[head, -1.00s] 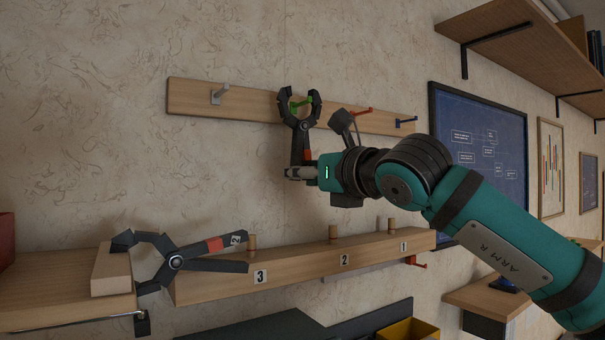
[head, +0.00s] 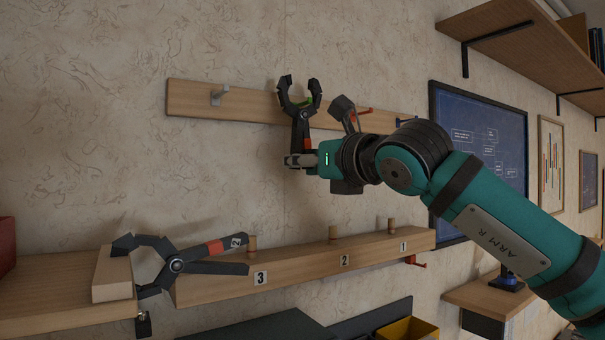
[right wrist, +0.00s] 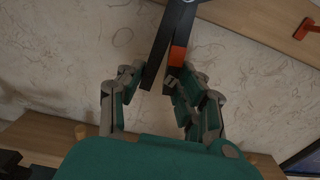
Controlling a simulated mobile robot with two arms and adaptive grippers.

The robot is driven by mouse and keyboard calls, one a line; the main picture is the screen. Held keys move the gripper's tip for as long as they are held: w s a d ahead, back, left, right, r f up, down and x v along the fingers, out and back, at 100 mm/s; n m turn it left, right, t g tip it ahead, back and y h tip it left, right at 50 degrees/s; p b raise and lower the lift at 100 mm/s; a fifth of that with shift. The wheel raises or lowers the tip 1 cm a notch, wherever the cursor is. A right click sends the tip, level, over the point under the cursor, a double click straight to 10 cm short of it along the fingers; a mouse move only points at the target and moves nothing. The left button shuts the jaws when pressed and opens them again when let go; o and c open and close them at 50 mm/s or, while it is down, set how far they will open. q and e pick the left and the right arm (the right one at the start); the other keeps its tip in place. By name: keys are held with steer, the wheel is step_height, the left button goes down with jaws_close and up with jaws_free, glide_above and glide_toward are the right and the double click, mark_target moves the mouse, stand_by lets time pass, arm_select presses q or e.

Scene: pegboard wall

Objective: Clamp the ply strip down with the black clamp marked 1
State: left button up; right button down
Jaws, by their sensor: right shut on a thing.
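My right gripper (head: 293,160) is shut on the handles of a black clamp (head: 300,127) and holds it upright, jaws up, in front of the upper wooden rail. The jaws are spread near a green peg, which they partly hide. The light ply strip (head: 113,275) lies at the right end of the left shelf. A second black clamp, marked 2 (head: 205,262), has its jaws around the strip's right end. My left gripper is out of view.
The upper rail (head: 192,98) carries grey, green, red and blue pegs. The lower rail (head: 300,270) has wooden pegs and labels 3, 2, 1. A yellow bin (head: 408,330) stands below. Framed pictures and shelves are at right. Bare wall lies between the rails.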

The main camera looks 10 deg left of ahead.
steer(key=b+v, duration=0.7)
steer(key=v, duration=0.2)
stand_by(0.5)
stand_by(0.4)
